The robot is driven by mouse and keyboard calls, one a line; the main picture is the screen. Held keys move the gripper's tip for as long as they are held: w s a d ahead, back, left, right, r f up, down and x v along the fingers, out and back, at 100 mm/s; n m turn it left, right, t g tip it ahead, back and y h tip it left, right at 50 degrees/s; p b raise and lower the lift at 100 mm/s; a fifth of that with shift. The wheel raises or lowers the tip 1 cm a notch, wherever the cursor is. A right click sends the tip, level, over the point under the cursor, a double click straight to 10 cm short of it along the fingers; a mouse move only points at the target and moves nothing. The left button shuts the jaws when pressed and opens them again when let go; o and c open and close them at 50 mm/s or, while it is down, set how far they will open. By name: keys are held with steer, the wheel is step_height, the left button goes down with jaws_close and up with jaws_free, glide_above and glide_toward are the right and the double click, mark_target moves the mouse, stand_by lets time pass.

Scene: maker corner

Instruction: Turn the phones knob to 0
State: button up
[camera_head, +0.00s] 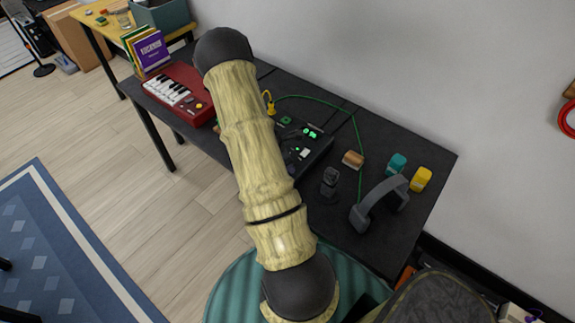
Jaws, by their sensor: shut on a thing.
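A black box with a lit green display (310,132) and small lit controls lies on the dark table (425,160). It looks like the audio unit. My arm crosses in front of its left part, and no phones knob or its setting can be made out. My gripper is not visible; only my pale arm links and dark joints show, with the far end over the table's left half. A green cable (320,98) runs across the table from near a yellow hook-shaped piece (268,102) towards the grey headphones (380,203) at right.
A dark upright object (330,182) stands right of my arm. Brown (352,159), teal (397,164) and yellow (421,179) blocks lie to the right. A red keyboard (180,94) and books (148,52) are at left. A teal round seat (232,288) stands in front.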

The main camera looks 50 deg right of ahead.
steer(key=shift+n+t+b, duration=0.3)
steer(key=shift+n+b, duration=0.1)
steer(key=shift+n, duration=0.4)
steer(key=o, duration=1)
steer(key=shift+r, duration=0.1)
steer(key=p+v, duration=0.2)
steer(key=v, duration=1.5)
steer(key=shift+a+r, duration=0.1)
steer(key=shift+a, duration=0.05)
steer(key=shift+a, duration=0.1)
